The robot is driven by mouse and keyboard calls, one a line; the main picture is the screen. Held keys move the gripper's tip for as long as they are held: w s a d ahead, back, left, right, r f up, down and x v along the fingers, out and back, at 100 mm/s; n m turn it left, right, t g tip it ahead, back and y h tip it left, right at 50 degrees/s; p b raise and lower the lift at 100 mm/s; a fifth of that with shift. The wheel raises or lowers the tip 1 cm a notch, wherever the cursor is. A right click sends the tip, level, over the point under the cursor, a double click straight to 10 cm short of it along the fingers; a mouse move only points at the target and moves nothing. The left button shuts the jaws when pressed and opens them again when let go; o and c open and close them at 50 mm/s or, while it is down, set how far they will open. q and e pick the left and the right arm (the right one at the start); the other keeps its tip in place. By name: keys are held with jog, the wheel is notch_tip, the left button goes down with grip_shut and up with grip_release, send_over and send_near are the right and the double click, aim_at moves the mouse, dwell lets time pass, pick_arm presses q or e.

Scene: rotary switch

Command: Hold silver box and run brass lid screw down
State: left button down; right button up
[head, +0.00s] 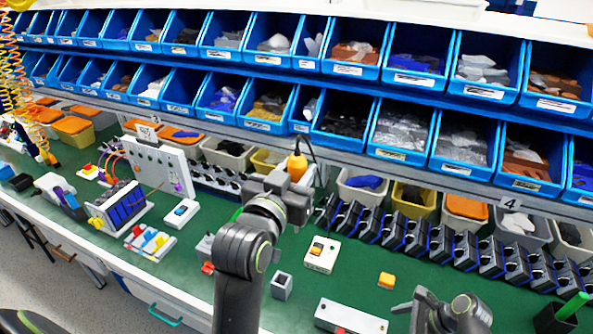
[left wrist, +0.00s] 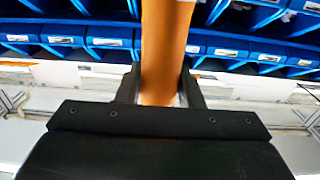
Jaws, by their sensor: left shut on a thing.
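My left gripper (head: 290,184) is shut on an orange tool handle (head: 297,165) with a dark cord, at the middle of the bench below the shelf. The orange handle also fills the gap between the fingers in the left wrist view (left wrist: 166,50); its lower end is hidden. A pale silver-grey box (head: 345,318) with a red part lies at the front edge of the bench. A small grey open-topped block (head: 282,285) stands left of it. I cannot make out a brass screw on either. My right gripper (head: 402,308) is only partly seen at the lower right, its jaws unclear.
Blue bins (head: 350,50) fill the shelf behind. Rows of dark modules (head: 400,228) line the bench's back. The mat is fairly clear around the yellow block.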

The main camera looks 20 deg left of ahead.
aim_at(383, 329)
pick_arm(q)
notch_tip(383, 329, down, 4)
jog(key=b, duration=0.4)
jog(key=shift+f, duration=0.25)
pick_arm(e)
jog(key=x, duration=0.3)
jog(key=shift+f, duration=0.45)
pick_arm(q)
jog(key=shift+f+b, duration=0.2)
jog(key=shift+b, duration=0.15)
pick_arm(e)
jog(key=shift+a+f, duration=0.25)
jog(key=shift+a, duration=0.1)
pick_arm(q)
jog(key=shift+f, duration=0.1)
pick_arm(e)
jog(key=shift+x, duration=1.25)
jog(key=shift+c, duration=0.3)
jog(key=c, duration=0.9)
jog(key=o, duration=1.2)
jog(key=shift+o, duration=0.2)
jog(key=shift+c, duration=0.5)
jog(key=c, duration=1.1)
